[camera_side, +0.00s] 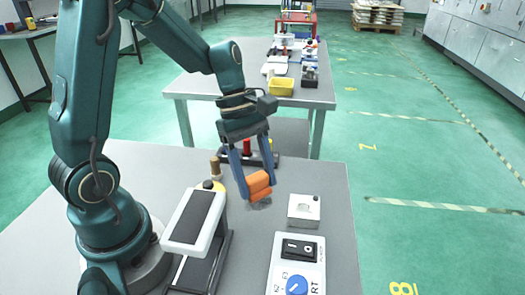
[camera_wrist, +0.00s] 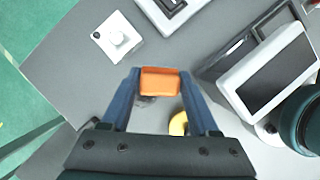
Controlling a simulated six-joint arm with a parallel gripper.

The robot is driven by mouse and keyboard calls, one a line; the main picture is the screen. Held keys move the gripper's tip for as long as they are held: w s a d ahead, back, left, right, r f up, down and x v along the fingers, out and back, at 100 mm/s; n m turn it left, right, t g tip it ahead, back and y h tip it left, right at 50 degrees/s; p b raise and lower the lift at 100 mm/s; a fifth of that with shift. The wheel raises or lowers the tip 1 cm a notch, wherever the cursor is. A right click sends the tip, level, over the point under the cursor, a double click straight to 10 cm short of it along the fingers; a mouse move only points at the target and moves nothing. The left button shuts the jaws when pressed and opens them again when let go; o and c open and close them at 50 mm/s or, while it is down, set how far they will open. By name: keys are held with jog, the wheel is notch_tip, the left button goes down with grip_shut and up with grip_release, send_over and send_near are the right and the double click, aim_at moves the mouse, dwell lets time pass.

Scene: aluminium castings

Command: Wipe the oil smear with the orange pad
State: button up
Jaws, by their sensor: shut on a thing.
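The orange pad (camera_side: 259,185) is held between the two blue fingers of my gripper (camera_side: 257,188), which is shut on it. In the wrist view the pad (camera_wrist: 160,81) sits between the fingertips. A dark oil smear (camera_side: 262,203) shows on the grey table just below and in front of the pad. In the wrist view part of the smear (camera_wrist: 146,101) shows just behind the pad, between the fingers. The pad hides some of the smear. I cannot tell whether the pad touches the table.
A white block with a knob (camera_side: 304,208) stands right of the pad, and a control panel with a blue dial (camera_side: 297,262) is in front. A white device with a dark screen (camera_side: 194,216) stands to the left. A yellow round thing (camera_wrist: 179,123) lies near my right finger.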

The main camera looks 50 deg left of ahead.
aim_at(257, 191)
jog(key=shift+f, duration=1.95)
notch_tip(257, 191, down, 2)
jog(key=shift+d+f, duration=0.1)
jog(key=shift+w+a, duration=0.6)
jog(key=shift+w, duration=0.05)
jog(key=shift+c, duration=0.7)
jog(key=shift+w+a, duration=2)
jog(key=shift+a, duration=0.1)
jog(key=shift+s+d, duration=2.65)
jog(key=shift+d, duration=0.1)
notch_tip(257, 191, up, 3)
jog(key=shift+a+f, duration=0.15)
jog(key=shift+f, duration=0.05)
jog(key=shift+r, duration=2.8)
